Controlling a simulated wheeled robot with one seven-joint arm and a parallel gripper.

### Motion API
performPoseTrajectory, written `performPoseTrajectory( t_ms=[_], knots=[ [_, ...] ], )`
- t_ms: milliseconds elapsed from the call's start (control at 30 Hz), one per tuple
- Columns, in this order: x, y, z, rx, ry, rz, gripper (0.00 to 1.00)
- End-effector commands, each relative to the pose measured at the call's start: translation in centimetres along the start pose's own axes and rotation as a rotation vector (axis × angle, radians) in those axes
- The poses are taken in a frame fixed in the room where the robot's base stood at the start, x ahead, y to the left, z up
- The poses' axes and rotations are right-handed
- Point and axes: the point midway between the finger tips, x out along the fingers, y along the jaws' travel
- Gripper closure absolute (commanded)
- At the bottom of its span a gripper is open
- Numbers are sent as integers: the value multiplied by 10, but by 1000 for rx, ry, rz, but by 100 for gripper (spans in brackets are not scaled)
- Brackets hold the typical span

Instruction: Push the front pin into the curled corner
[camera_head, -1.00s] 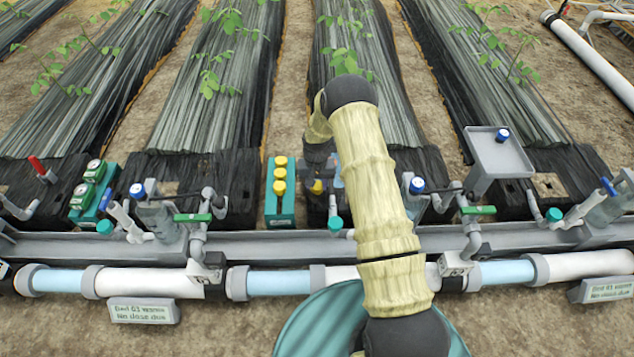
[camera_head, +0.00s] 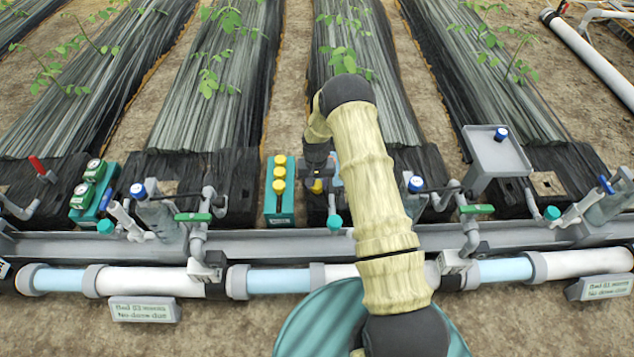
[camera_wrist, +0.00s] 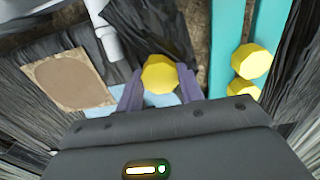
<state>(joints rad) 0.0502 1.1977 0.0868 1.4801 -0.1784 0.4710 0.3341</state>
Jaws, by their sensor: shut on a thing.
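My gripper (camera_wrist: 159,88) is shut on a yellow-headed pin (camera_wrist: 159,73), which shows between its two purple fingers in the wrist view. In the head view my gripper (camera_head: 318,172) is over the dark end of the bed behind the rail, and the held yellow head (camera_head: 317,187) shows just below it. The pin's shaft and tip are hidden. A teal holder (camera_head: 280,208) with several yellow-headed pins (camera_head: 279,173) stands to the left of my gripper. In the wrist view the holder (camera_wrist: 222,45) is on the right. I cannot make out a curled corner clearly.
A tan square with a round brown patch (camera_wrist: 68,80) lies left of my gripper in the wrist view, near a grey pipe (camera_wrist: 108,40). A grey rail (camera_head: 270,243), pipes and green-handled valves (camera_head: 193,217) run across the front. A grey tray (camera_head: 498,152) stands to the right.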

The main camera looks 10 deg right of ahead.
Motion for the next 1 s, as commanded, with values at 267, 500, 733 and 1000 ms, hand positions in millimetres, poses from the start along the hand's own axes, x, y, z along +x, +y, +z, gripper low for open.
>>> performPoseTrajectory(
  t_ms=[267, 500, 733, 1000],
  knots=[
    [3, 1, 0, 1, 0, 0, 84],
    [9, 3, -1, 6, 0, 0, 84],
    [11, 3, -1, 6, 0, 0, 45],
    [11, 2, 0, 4, 0, 0, 37]
  ],
)
